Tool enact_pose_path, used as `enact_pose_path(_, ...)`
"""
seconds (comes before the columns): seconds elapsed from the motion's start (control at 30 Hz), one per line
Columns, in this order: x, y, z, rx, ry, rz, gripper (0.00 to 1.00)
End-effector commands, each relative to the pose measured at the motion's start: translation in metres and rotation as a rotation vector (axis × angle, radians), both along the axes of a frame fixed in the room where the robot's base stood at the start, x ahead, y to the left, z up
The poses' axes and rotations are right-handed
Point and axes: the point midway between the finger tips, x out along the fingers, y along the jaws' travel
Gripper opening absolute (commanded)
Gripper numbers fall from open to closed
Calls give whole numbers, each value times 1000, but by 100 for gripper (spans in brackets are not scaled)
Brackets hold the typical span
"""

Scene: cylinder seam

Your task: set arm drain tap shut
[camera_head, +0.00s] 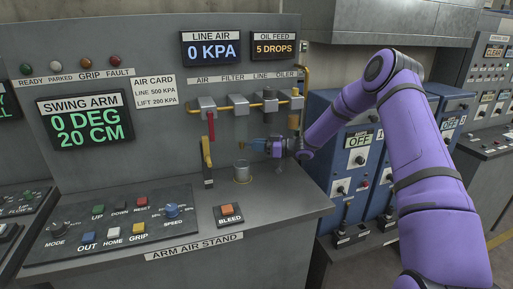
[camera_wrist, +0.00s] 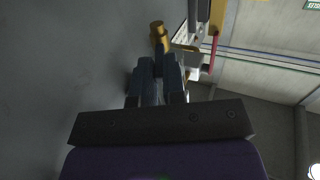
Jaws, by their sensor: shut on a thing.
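My gripper (camera_head: 258,145) reaches in from the right at the front of the air stand, with its fingers pointing left. It is shut on a small brass piece (camera_head: 243,143), which appears to be the drain tap. The piece lies above a small metal cup (camera_head: 241,169) on the stand's ledge. In the wrist view, my fingers (camera_wrist: 158,68) are close together, with a brass cylinder (camera_wrist: 157,30) just beyond their tips. The fingers cover most of the tap, so I cannot tell its handle's angle.
A row of grey pipe units (camera_head: 239,104) runs above my gripper. A red handle (camera_head: 211,125) hangs from it, with a yellow lever (camera_head: 207,153) below. The line air display (camera_head: 211,49) reads 0 KPA. A bleed button (camera_head: 228,209) sits in front. Blue cabinets (camera_head: 350,150) stand right.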

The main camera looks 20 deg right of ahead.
Motion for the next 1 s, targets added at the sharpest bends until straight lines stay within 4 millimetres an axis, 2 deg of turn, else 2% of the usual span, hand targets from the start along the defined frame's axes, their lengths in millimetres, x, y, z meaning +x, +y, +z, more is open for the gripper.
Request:
enact_pose_path(0.4, 12, -4, 1, 0, -3, 192, 0)
enact_pose_path(0.97, 13, -4, 1, 3, -3, 219, 0)
enact_pose_path(1.0, 13, -4, 2, 3, -3, 219, 17)
